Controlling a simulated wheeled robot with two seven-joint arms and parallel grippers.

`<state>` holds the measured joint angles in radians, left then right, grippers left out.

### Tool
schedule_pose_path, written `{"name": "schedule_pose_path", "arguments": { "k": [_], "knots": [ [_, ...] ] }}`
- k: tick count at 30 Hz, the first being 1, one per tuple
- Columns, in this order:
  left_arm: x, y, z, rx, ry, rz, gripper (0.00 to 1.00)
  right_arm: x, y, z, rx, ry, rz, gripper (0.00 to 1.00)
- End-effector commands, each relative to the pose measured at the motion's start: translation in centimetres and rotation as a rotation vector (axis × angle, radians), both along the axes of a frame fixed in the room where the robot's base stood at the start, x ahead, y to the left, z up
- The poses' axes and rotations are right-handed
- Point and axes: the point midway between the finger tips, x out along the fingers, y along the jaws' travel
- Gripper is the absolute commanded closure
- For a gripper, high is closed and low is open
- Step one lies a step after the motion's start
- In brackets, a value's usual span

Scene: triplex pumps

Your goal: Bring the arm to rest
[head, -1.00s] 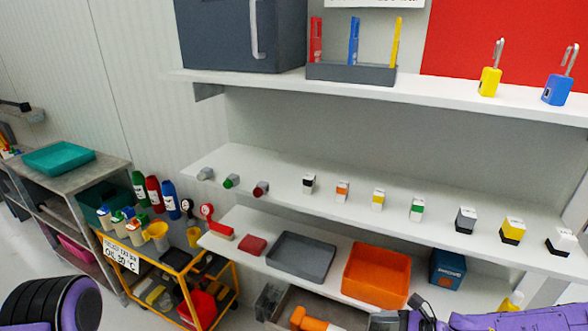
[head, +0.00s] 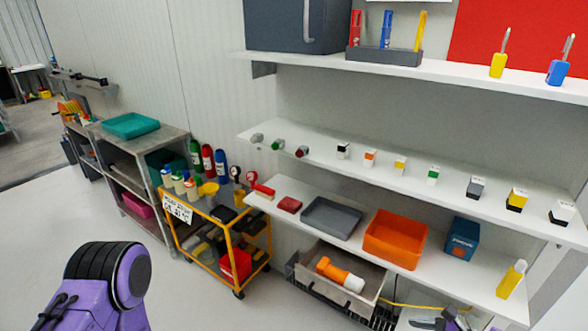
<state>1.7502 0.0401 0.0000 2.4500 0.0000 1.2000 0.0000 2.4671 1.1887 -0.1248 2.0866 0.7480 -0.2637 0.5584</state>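My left arm shows at the lower left in the head view as a purple and black link; its gripper is out of the frame. A small purple and grey part of my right arm shows at the bottom right edge. I cannot make out its gripper fingers or anything held there.
White shelves (head: 480,190) fill the right side, holding small two-coloured blocks, a grey tray (head: 331,217) and an orange bin (head: 396,240). A yellow cart (head: 228,231) with bottles stands left of them, beside a grey bench (head: 160,142) with a teal tray (head: 130,125). Open floor lies at left.

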Motion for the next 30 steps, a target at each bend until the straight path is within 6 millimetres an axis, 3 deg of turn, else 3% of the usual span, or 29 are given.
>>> {"name": "schedule_pose_path", "arguments": {
  "k": [8,14,18,22,25,30],
  "knots": [
    [0.0,0.0,0.0,0.000,0.000,0.000,0.63,-0.7,-2.0,-2.2,-0.275,0.012,0.026,0.17],
    [0.0,0.0,0.0,0.000,0.000,0.000,0.63,-3.2,-4.5,-4.7,-0.658,0.045,0.162,0.17],
    [0.0,0.0,0.0,0.000,0.000,0.000,0.63,-6.6,-6.6,-6.2,-1.057,0.054,0.396,0.17],
    [0.0,0.0,0.0,0.000,0.000,0.000,0.63,-10.7,-6.2,-7.2,-1.389,-0.011,0.744,0.17],
    [0.0,0.0,0.0,0.000,0.000,0.000,0.63,-14.4,-4.1,-8.5,-1.474,-0.085,1.004,0.17],
    [0.0,0.0,0.0,0.000,0.000,0.000,0.63,-20.2,-1.5,-10.8,-1.423,-0.113,1.302,0.17]
  ]
}}
